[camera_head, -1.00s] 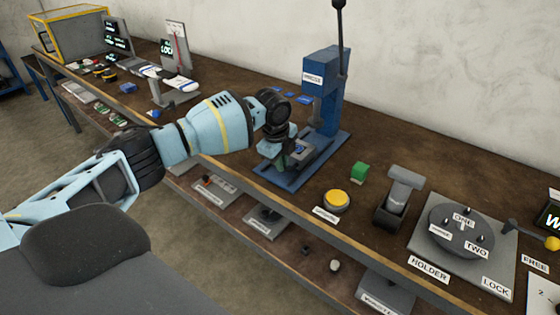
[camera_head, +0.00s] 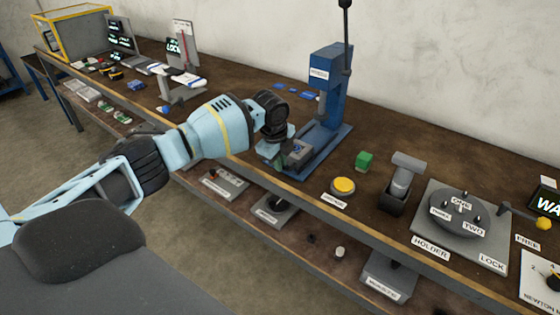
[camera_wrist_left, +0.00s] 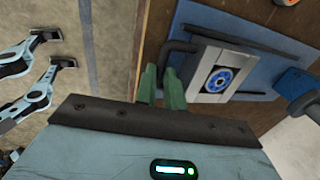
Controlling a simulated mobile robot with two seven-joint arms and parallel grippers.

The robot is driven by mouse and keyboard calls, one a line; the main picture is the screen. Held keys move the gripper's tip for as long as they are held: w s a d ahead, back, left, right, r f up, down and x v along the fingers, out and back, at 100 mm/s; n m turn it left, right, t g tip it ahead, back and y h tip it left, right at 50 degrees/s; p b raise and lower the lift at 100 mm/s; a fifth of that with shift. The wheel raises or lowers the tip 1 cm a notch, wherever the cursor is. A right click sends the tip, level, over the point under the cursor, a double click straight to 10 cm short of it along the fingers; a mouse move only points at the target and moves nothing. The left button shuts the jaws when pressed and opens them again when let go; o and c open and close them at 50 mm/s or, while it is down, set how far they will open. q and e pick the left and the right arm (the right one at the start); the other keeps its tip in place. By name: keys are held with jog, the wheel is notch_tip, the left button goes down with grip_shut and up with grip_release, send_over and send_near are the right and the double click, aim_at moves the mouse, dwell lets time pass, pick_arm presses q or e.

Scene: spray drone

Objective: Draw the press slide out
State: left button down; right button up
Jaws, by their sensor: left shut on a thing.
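The blue press (camera_head: 328,85) stands upright on its blue base on the bench. Its grey slide (camera_head: 299,150) lies low at the front of the base, toward the bench's front edge. In the left wrist view the slide (camera_wrist_left: 205,80) is a grey block with a round blue part, and a dark bar handle (camera_wrist_left: 178,47) on its near side. My left gripper (camera_head: 281,160) is shut on that handle; its green fingers (camera_wrist_left: 161,88) show in the left wrist view. The exact finger contact is partly hidden. My right gripper is not in view.
Right of the press are a yellow button (camera_head: 343,186), a green block (camera_head: 364,160), a grey clamp-like device (camera_head: 402,182) and a round holder plate (camera_head: 459,216). A lower shelf carries several grey fixtures. Bare bench (camera_head: 435,150) lies behind the devices.

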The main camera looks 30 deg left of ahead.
pick_arm(q)
jog(key=c, duration=1.5)
grip_release()
jog(key=shift+s, duration=0.35)
jog(key=shift+w, duration=0.1)
jog(key=shift+r, duration=0.3)
jog(key=r, duration=0.2)
jog(key=s+r, duration=0.1)
jog(key=r, duration=0.4)
jog(key=shift+s+a+p, duration=0.1)
jog(key=shift+s+p, duration=0.15)
jog(key=shift+p, duration=0.15)
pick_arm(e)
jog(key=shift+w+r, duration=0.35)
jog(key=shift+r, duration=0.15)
